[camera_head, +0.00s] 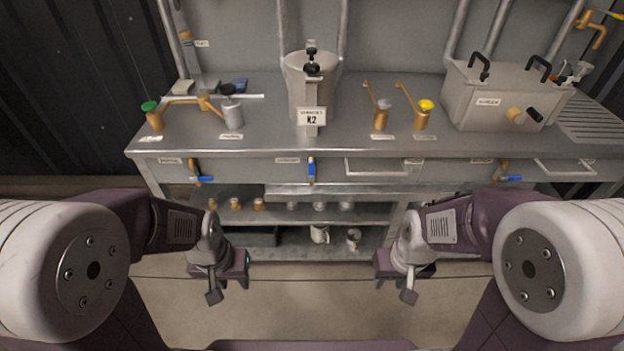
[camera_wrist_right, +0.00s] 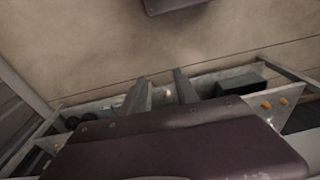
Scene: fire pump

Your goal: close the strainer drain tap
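Three blue-handled taps sit along the bench's front edge: a left tap (camera_head: 201,179) and a right tap (camera_head: 510,178) with handles lying sideways, and a middle tap (camera_head: 311,169) with its handle upright. Small labels beside them are too blurred to read, so I cannot tell which is the strainer drain tap. My left gripper (camera_head: 229,290) is open and empty, in front of and below the bench. My right gripper (camera_head: 394,290) is open and empty at the same height; its spread fingers show in the right wrist view (camera_wrist_right: 163,92). Neither touches a tap.
On the steel bench (camera_head: 275,140) stand a grey canister (camera_head: 312,95) marked K2, a large grey box (camera_head: 505,95) with black handles, and several brass fittings. Lower shelves (camera_head: 330,213) hold small jars and mugs. The floor (camera_head: 310,300) between my arms is clear.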

